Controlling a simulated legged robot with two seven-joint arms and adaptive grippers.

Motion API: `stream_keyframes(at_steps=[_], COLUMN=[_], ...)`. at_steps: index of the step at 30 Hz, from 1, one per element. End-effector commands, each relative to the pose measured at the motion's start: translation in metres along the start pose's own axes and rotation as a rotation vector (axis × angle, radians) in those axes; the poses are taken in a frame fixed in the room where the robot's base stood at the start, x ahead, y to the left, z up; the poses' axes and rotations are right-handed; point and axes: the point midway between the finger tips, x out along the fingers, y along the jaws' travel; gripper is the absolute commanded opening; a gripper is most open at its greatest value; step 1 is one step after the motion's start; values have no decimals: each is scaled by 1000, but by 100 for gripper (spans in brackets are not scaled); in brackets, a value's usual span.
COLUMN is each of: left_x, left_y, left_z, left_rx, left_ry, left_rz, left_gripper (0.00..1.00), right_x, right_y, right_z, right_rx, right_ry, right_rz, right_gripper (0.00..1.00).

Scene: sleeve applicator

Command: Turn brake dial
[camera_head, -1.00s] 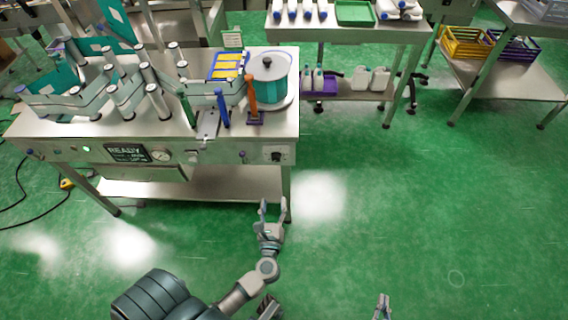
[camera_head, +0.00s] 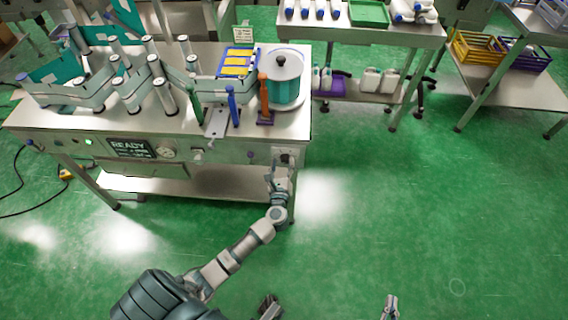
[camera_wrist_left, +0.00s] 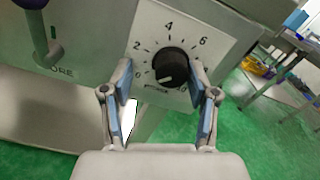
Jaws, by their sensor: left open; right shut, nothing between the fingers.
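The brake dial (camera_wrist_left: 170,67) is a round black knob on a white scale plate on the front of the machine. In the left wrist view its white mark points to the lower left, near the 0. My left gripper (camera_wrist_left: 161,77) is open, with one finger on each side of the knob; I cannot tell whether they touch it. In the head view my left gripper (camera_head: 281,168) reaches the right end of the machine's front panel and partly covers the dial. My right gripper (camera_head: 391,303) is shut and empty at the bottom edge, over the floor.
A lever-like knob (camera_wrist_left: 40,40) sits on the panel left of the dial. The machine table (camera_head: 215,180) carries rollers, a teal reel (camera_head: 283,80) and a READY screen (camera_head: 131,148). Open green floor (camera_head: 400,200) lies to the right. A shelf table stands behind.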

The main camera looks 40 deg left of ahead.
Motion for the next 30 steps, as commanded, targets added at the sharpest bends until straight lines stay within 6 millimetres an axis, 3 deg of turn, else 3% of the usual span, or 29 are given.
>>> stream_keyframes(at_steps=[9, 16, 30], left_x=[-2, 0, 2], left_y=[-9, -6, -4], left_z=[2, 1, 2], left_rx=[7, 1, 3], left_ry=[-5, -2, -5], left_rz=[-4, -7, -1], left_gripper=[57, 0, 0], right_x=[1, 1, 1], right_y=[4, 6, 3], right_z=[1, 1, 0], right_rx=[2, 0, 7], right_ry=[4, 3, 4], right_rz=[0, 3, -1], right_gripper=[0, 0, 0])
